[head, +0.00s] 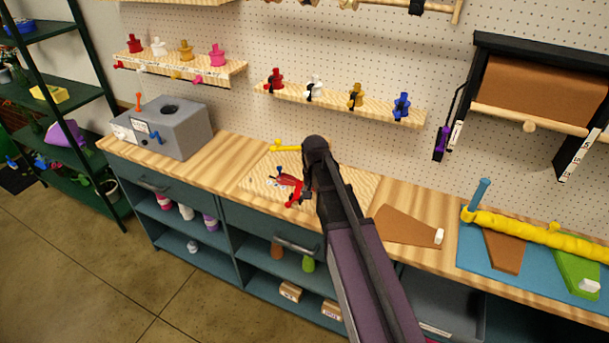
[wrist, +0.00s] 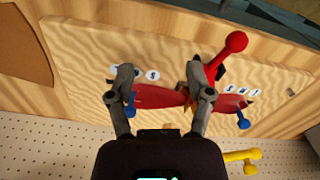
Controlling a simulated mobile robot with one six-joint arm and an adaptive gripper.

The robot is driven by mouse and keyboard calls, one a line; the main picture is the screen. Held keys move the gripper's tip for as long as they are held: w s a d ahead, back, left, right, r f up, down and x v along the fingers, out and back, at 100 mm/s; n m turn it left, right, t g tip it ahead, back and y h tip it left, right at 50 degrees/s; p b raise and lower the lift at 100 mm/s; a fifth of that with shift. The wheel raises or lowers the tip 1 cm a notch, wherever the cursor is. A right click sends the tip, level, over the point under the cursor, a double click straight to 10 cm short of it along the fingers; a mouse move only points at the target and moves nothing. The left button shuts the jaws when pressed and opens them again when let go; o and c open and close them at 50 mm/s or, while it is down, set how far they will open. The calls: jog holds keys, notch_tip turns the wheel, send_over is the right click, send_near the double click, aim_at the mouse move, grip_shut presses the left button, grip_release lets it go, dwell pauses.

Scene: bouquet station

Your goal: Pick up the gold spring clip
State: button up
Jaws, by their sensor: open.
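A yellow-gold piece with rounded knob ends (head: 287,147) lies on the counter behind the wooden board; it looks like the gold spring clip, though I cannot be sure. It also shows at the lower right of the wrist view (wrist: 240,160), beside my gripper's body and apart from the fingers. My gripper (wrist: 160,82) is open over the board, its fingers apart above a flat red piece with blue knobs (wrist: 165,97). In the head view my gripper (head: 304,192) is partly hidden by my arm. Another gold piece (head: 355,97) stands on the right wall shelf.
A red knobbed piece (wrist: 233,50) lies by the right finger. The wooden board (head: 258,178) lies on the counter below pegboard shelves. A grey box (head: 182,135) stands left. A brown board (head: 405,225) and a blue mat (head: 475,248) lie right. Bare counter shows left of the wooden board.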

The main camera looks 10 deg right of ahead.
jog(key=w+r+m+p, duration=0.3)
jog(key=w+r+p, duration=0.4)
jog(key=w, duration=0.6)
jog(key=shift+r, duration=0.8)
jog(key=shift+f, duration=0.15)
notch_tip(320, 180, down, 8)
jog(key=b, duration=0.8)
jog(key=shift+d+f+b, duration=0.1)
jog(key=shift+f+b, duration=0.1)
jog(key=shift+b, duration=0.15)
jog(key=shift+f, duration=0.15)
jog(key=f+b, duration=0.5)
jog(key=shift+w, duration=0.2)
